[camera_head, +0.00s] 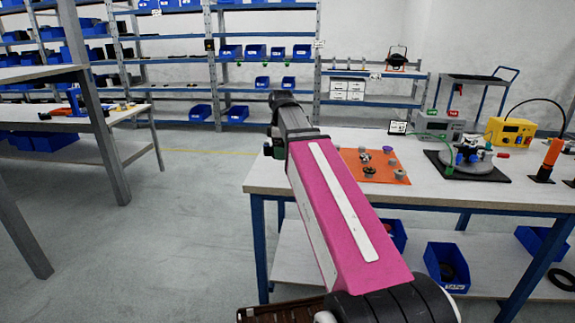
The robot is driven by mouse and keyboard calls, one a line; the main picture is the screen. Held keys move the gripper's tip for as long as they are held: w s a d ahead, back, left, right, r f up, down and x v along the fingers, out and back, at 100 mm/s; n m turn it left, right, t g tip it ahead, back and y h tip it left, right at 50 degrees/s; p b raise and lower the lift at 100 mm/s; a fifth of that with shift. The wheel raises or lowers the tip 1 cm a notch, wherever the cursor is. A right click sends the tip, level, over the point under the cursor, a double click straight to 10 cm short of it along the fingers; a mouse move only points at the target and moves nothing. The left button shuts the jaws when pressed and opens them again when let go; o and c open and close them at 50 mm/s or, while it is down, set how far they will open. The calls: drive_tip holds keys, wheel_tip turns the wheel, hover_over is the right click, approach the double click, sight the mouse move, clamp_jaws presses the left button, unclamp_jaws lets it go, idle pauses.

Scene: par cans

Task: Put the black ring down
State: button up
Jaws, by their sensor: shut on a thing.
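My arm, pink and black, reaches up from the bottom of the view past the left end of the workbench. My gripper's fingers do not show, and I cannot see what is between them. A black ring (562,279) lies on the bench's lower shelf at the far right; I cannot tell whether it is the one meant. On the orange mat (352,158) on the bench top stand several small grey and dark parts, among them a dark round one (369,171).
The workbench (480,196) also bears a black-based fixture (470,160), a yellow device (510,132) and a grey box (438,124). A blue bin (432,262) stands on the lower shelf. Shelves line the back wall. The floor (190,220) left of the bench is clear.

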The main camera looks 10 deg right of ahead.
drive_tip(key=w+d+f, duration=0.1)
drive_tip(key=w+f, duration=0.1)
drive_tip(key=w, duration=0.1)
drive_tip(key=w+d+f, duration=0.1)
drive_tip(key=w, duration=0.1)
drive_tip(key=w+d+f, duration=0.2)
drive_tip(key=w, duration=0.1)
drive_tip(key=shift+w+f, duration=0.35)
drive_tip(key=shift+f, duration=2.05)
drive_tip(key=shift+f, duration=0.15)
drive_tip(key=o, duration=0.9)
wheel_tip(320, 180, up, 12)
drive_tip(key=shift+r, duration=0.2)
